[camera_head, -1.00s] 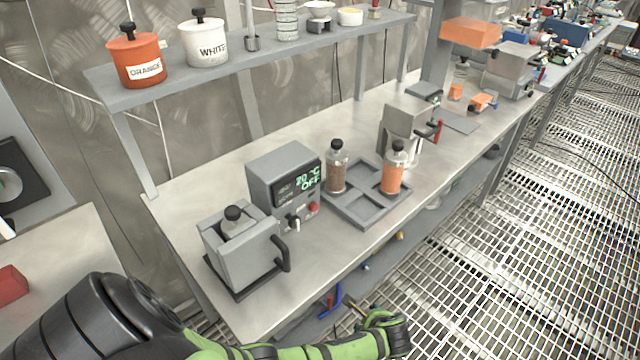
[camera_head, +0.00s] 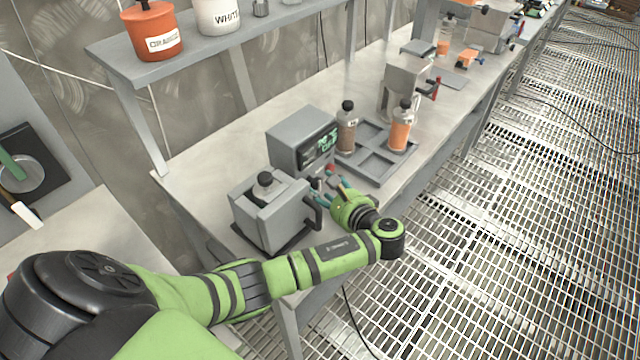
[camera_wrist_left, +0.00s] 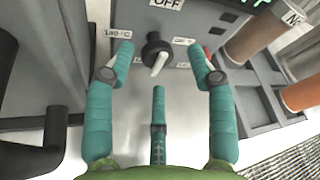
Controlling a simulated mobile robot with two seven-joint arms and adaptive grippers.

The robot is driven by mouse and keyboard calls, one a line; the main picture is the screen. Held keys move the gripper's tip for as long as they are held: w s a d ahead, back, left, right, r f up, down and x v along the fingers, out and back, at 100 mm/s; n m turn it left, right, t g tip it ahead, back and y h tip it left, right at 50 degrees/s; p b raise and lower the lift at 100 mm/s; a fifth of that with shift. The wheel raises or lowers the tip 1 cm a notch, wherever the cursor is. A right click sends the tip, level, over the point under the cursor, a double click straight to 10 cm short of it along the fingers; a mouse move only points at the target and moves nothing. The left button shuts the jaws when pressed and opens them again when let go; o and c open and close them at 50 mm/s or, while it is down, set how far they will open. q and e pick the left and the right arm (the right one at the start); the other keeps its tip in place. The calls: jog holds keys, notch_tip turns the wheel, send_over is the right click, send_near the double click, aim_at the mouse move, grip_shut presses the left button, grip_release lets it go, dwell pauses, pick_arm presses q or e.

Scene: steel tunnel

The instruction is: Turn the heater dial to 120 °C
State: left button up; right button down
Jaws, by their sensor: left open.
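The heater control box (camera_head: 300,139) is a grey unit on the bench with a dark display; its green text is too small to read in the head view. In the left wrist view its dial (camera_wrist_left: 156,52) is a black knob with a white pointer, pointing down and slightly left. A label reading "120 °C" (camera_wrist_left: 118,33) sits left of the dial, and "OFF" (camera_wrist_left: 168,3) shows above it. My left gripper (camera_wrist_left: 160,62) is open, its teal fingers on either side of the dial, apart from it. In the head view the gripper (camera_head: 328,190) is at the box's front. My right gripper is out of view.
A grey block with a black handle (camera_head: 270,208) stands left of the box, close to my left arm. A grey tray (camera_head: 375,172) with two bottles (camera_head: 347,128) (camera_head: 401,126) is to the right. A red button (camera_wrist_left: 207,52) is right of the dial.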

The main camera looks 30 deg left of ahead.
pick_arm(q)
jog(key=shift+x, duration=1.1)
jog(key=shift+s, duration=0.1)
jog(key=shift+c, duration=1.2)
jog(key=c, duration=0.7)
jog(key=shift+c, duration=0.9)
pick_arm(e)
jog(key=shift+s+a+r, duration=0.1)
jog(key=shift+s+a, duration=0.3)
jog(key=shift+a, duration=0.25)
